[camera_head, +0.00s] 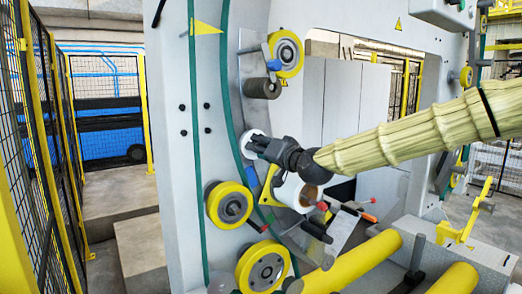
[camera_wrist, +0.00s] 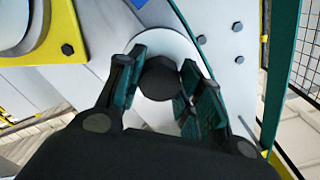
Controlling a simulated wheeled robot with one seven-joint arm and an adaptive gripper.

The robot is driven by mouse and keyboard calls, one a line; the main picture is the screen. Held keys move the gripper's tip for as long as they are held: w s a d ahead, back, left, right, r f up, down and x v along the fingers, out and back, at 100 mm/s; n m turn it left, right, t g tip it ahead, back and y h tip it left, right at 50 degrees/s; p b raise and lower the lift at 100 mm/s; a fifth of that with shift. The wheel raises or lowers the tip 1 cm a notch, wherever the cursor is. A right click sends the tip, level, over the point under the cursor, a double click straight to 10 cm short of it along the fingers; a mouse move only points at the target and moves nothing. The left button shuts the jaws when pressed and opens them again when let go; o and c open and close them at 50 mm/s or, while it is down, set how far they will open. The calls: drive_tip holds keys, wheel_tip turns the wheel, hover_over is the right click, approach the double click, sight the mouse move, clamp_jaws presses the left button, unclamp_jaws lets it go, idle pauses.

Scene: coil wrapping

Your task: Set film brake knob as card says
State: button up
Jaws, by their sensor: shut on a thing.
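The film brake knob (camera_wrist: 159,78) is dark and faceted, in front of a round white dial disc (camera_wrist: 178,44) in the wrist view. My gripper (camera_wrist: 157,88) has one finger on each side of the knob and is shut on it. In the head view my gripper (camera_head: 262,147) reaches in from the right to the white disc (camera_head: 254,134) on the machine's ring, and it hides the knob there. I cannot make out dial marks or a card in either view.
Close around my gripper are a yellow-rimmed roller (camera_head: 229,205) below left, a white film roll (camera_head: 298,192) below right and a grey roller (camera_head: 263,88) above. Yellow cylinders (camera_head: 363,262) lie in front at lower right. A mesh fence (camera_head: 45,140) stands at left.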

drive_tip(key=shift+f+n+b, duration=0.15)
drive_tip(key=shift+n+b, duration=0.25)
drive_tip(key=shift+b, duration=0.05)
drive_tip(key=o, duration=1)
drive_tip(key=shift+o, duration=0.2)
drive_tip(key=v, duration=1.2)
